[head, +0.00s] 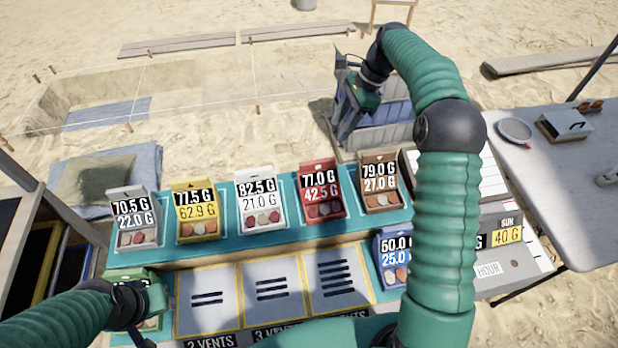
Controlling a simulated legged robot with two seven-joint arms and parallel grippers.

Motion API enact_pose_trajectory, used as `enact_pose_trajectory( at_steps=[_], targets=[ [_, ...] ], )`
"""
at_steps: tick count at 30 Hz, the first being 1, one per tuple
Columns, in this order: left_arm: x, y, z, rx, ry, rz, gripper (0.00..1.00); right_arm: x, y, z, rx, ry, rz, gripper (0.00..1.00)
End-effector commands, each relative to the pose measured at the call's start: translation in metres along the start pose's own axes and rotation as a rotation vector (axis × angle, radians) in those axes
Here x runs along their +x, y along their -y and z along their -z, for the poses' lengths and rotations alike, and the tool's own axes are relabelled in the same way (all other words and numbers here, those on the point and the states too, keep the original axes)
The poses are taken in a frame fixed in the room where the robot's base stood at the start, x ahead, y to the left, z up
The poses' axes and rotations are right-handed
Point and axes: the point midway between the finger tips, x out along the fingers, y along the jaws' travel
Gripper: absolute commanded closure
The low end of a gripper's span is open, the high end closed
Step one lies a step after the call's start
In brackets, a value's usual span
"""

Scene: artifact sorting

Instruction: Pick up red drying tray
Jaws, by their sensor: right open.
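The red drying tray (321,207) stands on the teal rack's upper shelf in the head view, between a white tray and a brown tray. Its label reads 77.0 G and 42.5 G, and reddish pieces lie in its front. My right gripper (346,97) is open and empty, beyond the shelf and above the red tray in the picture, apart from it. My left gripper (146,312) is at the lower left, in front of a green tray (133,274) that it partly hides. I cannot tell whether its jaws are open or touch that tray.
Yellow (195,229), white (260,217) and brown (381,203) trays share the shelf with another at its left end. A blue tray (386,276) sits lower right, beside vented panels (270,288). A grey crate (395,130) stands behind, near my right gripper. A table (560,190) is at right.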

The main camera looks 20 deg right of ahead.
Motion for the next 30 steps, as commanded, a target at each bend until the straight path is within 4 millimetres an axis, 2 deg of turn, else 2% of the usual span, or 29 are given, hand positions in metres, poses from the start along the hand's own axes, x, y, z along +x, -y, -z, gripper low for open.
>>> enact_pose_trajectory(
  at_steps=[1,6,10,17,23,30],
  targets=[
    [0.003,0.0,-0.001,0.0,0.0,0.0,0.64,0.015,-0.001,0.0,-0.001,0.002,-0.006,0.56],
    [0.003,0.0,-0.001,0.0,0.0,0.0,0.64,0.062,0.002,0.0,-0.002,0.0,-0.008,0.56],
    [0.003,0.0,-0.001,0.0,0.0,0.0,0.64,0.091,0.003,-0.001,-0.003,-0.001,-0.008,0.56],
    [-0.001,0.0,0.0,0.0,0.0,0.0,0.64,0.116,0.001,-0.004,-0.005,-0.001,-0.005,0.56],
    [-0.006,0.0,0.001,0.0,0.0,0.0,0.64,0.151,0.001,-0.006,-0.004,-0.002,-0.005,0.56],
    [-0.005,0.0,0.001,0.0,0.0,0.0,0.64,0.157,0.002,-0.006,-0.005,-0.003,-0.003,0.56]
  ],
)
